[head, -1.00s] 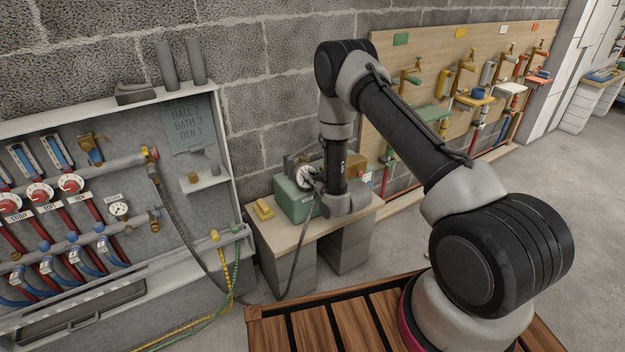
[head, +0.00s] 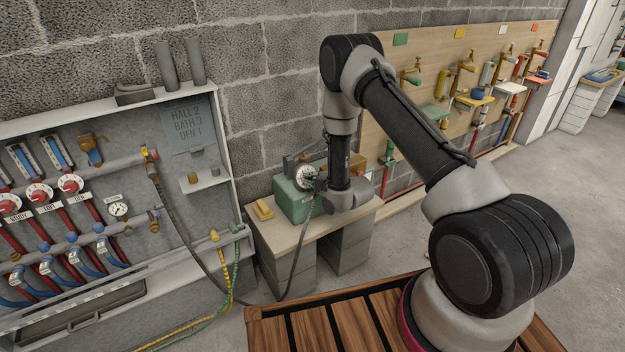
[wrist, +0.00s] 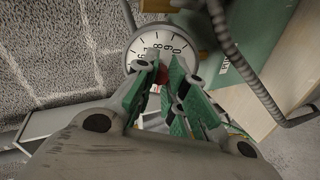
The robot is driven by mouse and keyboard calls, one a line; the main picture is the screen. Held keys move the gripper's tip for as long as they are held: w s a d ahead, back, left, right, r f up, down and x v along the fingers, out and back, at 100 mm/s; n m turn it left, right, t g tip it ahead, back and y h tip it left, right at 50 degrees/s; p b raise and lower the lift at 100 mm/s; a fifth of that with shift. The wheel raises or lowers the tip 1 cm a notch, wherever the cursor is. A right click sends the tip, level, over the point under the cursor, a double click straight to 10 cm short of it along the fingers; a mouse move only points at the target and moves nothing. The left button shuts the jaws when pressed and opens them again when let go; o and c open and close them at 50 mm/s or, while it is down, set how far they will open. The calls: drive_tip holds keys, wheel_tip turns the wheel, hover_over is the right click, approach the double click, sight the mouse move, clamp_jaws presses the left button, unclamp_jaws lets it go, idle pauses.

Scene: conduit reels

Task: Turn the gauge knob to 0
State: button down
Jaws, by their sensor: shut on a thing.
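In the head view the dial (head: 305,174) is partly covered by my gripper (head: 319,183). In the wrist view the upper part of the dial (wrist: 150,40) shows, with a 0 and a 6 among its numbers. My gripper (wrist: 162,82) has its green-padded fingers in front of the dial, closed about a small red knob (wrist: 162,74). Most of the knob and the lower dial are hidden by the fingers.
A grey hose (head: 292,262) runs from the wall cabinet to the green box; its curve passes close to my gripper in the wrist view (wrist: 232,52). A yellow block (head: 262,210) lies left of the box on the bench (head: 283,237). A brick wall stands behind.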

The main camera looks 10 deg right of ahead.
drive_tip(key=shift+a+n+g, duration=0.1)
drive_tip(key=shift+n+g, duration=0.2)
drive_tip(key=shift+n, duration=4.6)
drive_tip(key=c, duration=1.4)
unclamp_jaws()
drive_tip(key=shift+c, duration=0.2)
